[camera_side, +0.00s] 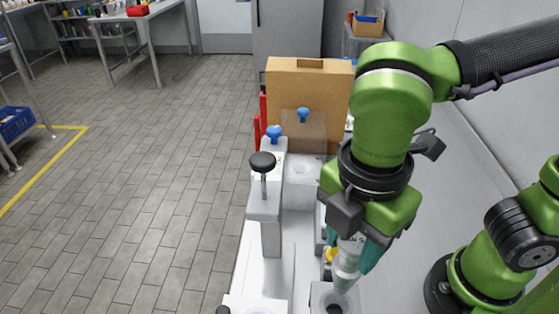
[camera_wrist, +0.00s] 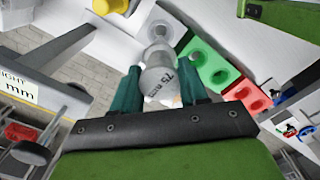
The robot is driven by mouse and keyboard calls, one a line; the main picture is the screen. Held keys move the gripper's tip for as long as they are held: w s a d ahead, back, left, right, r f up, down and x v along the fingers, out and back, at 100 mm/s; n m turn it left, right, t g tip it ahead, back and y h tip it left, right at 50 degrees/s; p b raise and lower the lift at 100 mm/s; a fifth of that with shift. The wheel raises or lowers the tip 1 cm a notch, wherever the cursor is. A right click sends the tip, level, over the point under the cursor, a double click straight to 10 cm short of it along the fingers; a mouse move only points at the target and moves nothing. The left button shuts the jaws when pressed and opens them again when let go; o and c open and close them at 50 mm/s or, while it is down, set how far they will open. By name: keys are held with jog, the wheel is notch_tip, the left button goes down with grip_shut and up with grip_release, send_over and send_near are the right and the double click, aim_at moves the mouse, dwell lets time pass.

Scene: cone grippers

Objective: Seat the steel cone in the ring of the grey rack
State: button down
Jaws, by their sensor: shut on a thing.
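My gripper (camera_side: 351,246) points down at the lower right of the side view, its teal fingers shut on the steel cone (camera_side: 346,268). The cone tapers downward and leans slightly. Its low end is over or at a pale grey block (camera_side: 319,294) at the bottom edge, which looks like part of the grey rack; I cannot tell whether it touches.
A green block (camera_wrist: 207,66) and a red block (camera_wrist: 247,95) with holes lie right of the cone. A grey post with a black knob (camera_side: 262,162) stands left of my gripper. A cardboard box (camera_side: 300,90) is behind.

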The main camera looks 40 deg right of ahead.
aim_at(347, 268)
jog(key=shift+f, duration=4.75)
jog(key=c, duration=0.5)
grip_release()
jog(key=shift+r, duration=0.1)
notch_tip(347, 268, up, 17)
jog(key=shift+a+f, duration=0.1)
jog(key=shift+f, duration=0.05)
